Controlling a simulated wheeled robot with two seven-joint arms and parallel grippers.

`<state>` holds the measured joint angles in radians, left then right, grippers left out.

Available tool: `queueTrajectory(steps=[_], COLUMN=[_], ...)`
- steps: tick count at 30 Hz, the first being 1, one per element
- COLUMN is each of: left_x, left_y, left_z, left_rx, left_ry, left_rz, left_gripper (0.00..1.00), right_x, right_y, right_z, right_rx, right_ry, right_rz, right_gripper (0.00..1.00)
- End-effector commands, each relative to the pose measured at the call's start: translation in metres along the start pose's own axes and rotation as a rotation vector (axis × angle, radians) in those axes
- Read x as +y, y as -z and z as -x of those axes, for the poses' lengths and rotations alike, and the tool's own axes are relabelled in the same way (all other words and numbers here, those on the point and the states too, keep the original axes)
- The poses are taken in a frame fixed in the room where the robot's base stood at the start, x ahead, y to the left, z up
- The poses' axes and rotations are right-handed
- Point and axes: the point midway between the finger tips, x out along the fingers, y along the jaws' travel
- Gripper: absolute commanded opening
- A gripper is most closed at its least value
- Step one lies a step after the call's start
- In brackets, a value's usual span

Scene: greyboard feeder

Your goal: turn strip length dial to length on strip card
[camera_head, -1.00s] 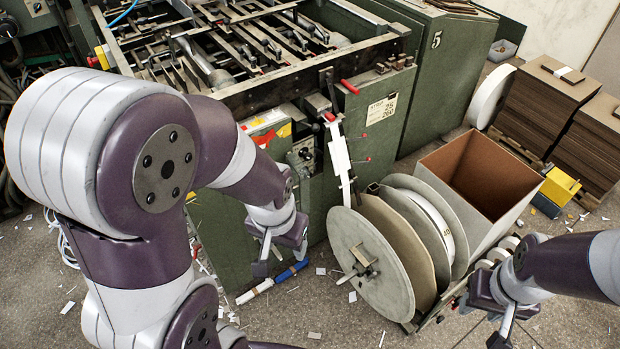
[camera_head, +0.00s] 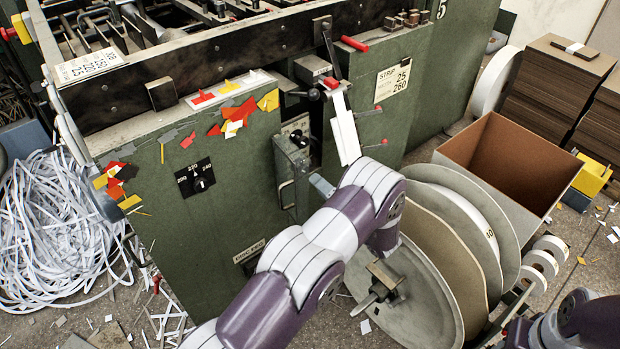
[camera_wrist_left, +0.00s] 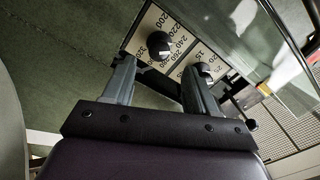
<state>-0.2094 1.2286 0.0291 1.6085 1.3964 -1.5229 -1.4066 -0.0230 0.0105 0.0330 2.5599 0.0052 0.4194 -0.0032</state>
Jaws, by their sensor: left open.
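The strip card (camera_head: 393,82) on the machine's green front reads 25 and 260. In the left wrist view, the strip length dial (camera_wrist_left: 159,45) is a black knob on a cream plate with numbers from 200 upward. Its exact setting is unclear. A second black knob (camera_wrist_left: 204,71) sits beside it, near smaller numbers. My left gripper (camera_head: 317,182) is mostly hidden by its arm, in front of the machine. In its wrist view, the open fingers (camera_wrist_left: 155,75) point toward the plate, with the length dial just beyond the gap. Contact is not clear.
A black numbered selector plate (camera_head: 196,178) is farther left on the machine. A box with a handle (camera_head: 291,160) juts out beside my left gripper. Large reels (camera_head: 440,285) and an open bin (camera_head: 510,170) stand to the right. Strip waste (camera_head: 55,230) lies left.

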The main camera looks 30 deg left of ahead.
Motion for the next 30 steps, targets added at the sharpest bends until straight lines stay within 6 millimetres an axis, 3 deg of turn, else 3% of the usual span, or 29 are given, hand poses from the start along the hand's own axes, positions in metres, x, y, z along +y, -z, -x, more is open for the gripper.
queueTrajectory(steps=[3, 9, 19, 24, 30], left_x=[0.003, 0.001, 0.0, 0.0, 0.0], left_y=[-0.002, -0.001, 0.0, 0.0, 0.0], left_z=[-0.029, -0.059, -0.065, -0.064, -0.064], left_rx=[-0.003, 0.0, 0.002, 0.002, 0.002], left_ry=[0.002, 0.0, -0.002, -0.002, -0.002], left_rz=[0.001, 0.001, 0.001, 0.001, -0.005], left_gripper=[0.57, 0.57, 0.57, 0.02, 0.01], right_x=[0.0, 0.0, 0.0, 0.0, 0.0], right_y=[-0.001, -0.002, -0.002, -0.002, -0.002], right_z=[-0.01, -0.015, -0.015, -0.015, -0.014], right_rx=[0.0, -0.001, -0.001, -0.001, -0.001], right_ry=[0.0, 0.0, 0.0, 0.0, 0.0], right_rz=[0.0, 0.0, 0.0, 0.0, 0.0], right_gripper=[0.43, 0.43, 0.43, 0.43, 0.43])
